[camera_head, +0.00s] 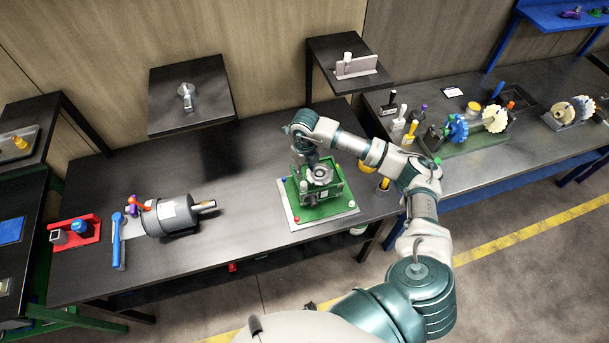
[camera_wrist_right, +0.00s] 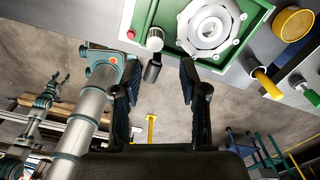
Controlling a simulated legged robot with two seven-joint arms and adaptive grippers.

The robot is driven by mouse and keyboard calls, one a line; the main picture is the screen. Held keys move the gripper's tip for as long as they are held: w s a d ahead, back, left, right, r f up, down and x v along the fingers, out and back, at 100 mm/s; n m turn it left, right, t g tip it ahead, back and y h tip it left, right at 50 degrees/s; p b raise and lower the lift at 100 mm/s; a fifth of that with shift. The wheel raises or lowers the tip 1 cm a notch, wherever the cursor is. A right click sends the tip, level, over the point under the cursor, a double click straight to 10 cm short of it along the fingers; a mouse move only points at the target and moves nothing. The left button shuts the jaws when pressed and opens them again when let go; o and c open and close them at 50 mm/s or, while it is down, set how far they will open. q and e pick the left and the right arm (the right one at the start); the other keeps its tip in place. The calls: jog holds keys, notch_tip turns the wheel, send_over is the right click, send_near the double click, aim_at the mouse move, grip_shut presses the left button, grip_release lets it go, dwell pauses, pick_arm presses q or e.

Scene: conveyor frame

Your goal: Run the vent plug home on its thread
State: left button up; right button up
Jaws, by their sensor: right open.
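The green housing (camera_head: 335,189) with a round metal hub sits on a pale base plate (camera_head: 297,219) on the dark bench. In the right wrist view the hub (camera_wrist_right: 208,28) shows from close up, in its green frame (camera_wrist_right: 143,14). A small pale ribbed knob (camera_wrist_right: 155,38) stands beside the hub, with a dark cylindrical piece (camera_wrist_right: 152,71) next to it. I cannot tell for certain which is the vent plug. My right gripper (camera_head: 311,163) is at the housing's back left; its open fingers (camera_wrist_right: 157,72) lie either side of the dark piece, apart from it. My left gripper is out of view.
A grey motor (camera_head: 175,214), a blue-handled tool (camera_head: 117,238) and a red holder (camera_head: 88,234) are on the left of the bench. Yellow-handled pieces (camera_head: 384,184) stand right of the housing. The bench between motor and housing is clear.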

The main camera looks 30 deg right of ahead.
aim_at(304, 183)
jog(key=f+b, duration=0.1)
jog(key=f, duration=0.2)
jog(key=f+b, duration=0.2)
jog(key=f, duration=0.1)
jog(key=a+f+b, duration=0.1)
jog(key=f+b, duration=0.1)
jog(key=shift+f, duration=0.4)
jog(key=shift+r, duration=0.2)
jog(key=shift+c, duration=1.4)
jog(key=shift+d, duration=0.1)
jog(key=c, duration=0.4)
jog(key=shift+w+d, duration=0.1)
jog(key=shift+d, duration=0.15)
grip_shut()
jog(key=m, duration=0.8)
jog(key=shift+a+m, duration=0.1)
jog(key=shift+m, duration=0.3)
jog(key=m, duration=0.6)
jog(key=shift+m, duration=0.4)
jog(key=o, duration=0.7)
grip_release()
jog(key=shift+o, duration=1.1)
